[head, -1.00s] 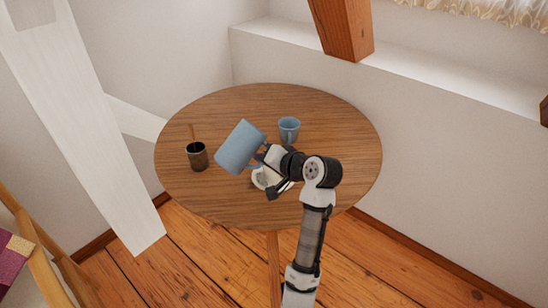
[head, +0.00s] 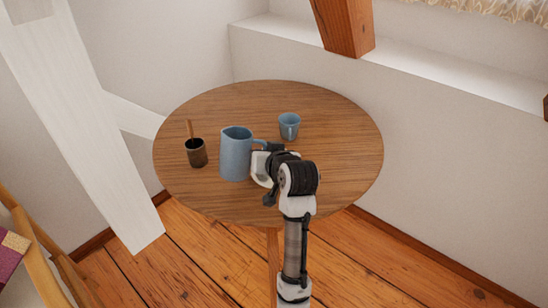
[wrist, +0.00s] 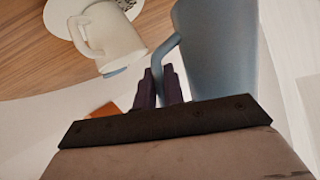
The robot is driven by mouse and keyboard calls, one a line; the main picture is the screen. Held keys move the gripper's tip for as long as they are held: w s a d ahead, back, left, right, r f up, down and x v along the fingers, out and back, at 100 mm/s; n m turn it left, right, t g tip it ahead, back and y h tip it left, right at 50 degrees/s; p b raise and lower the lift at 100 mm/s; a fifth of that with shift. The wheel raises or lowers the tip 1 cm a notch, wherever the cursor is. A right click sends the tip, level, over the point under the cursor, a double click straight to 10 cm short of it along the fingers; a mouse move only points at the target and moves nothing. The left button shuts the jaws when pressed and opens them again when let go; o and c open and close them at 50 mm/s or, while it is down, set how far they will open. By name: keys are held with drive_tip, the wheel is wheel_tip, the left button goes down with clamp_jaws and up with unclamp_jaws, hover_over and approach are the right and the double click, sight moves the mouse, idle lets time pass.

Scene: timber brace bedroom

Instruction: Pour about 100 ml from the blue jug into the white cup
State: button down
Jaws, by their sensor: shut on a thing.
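The blue jug (head: 236,158) is upright over the left middle of the round table; I cannot tell whether its base touches the top. My gripper (head: 262,147) is shut on its handle, to the right of its body. In the wrist view the fingers (wrist: 158,88) close around the handle, beside the jug's body (wrist: 215,45). The white cup (wrist: 112,40) stands on a white saucer (wrist: 62,18) in the wrist view, close to the jug. In the head view my gripper and wrist hide most of the cup. A bluish patch shows at its rim; I cannot tell what it is.
A blue cup (head: 289,126) stands behind and right of the jug. A dark pot with a stick (head: 196,153) stands to the jug's left. The table (head: 335,150) is clear on the right. A white slanted beam (head: 85,120) rises left of it.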

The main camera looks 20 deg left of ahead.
drive_tip(key=shift+s+a+f+n+t+h+b, duration=0.1)
drive_tip(key=shift+s+f+n+t+h+b, duration=0.2)
drive_tip(key=shift+n+t+b, duration=0.35)
drive_tip(key=shift+b, duration=0.35)
idle(2.2)
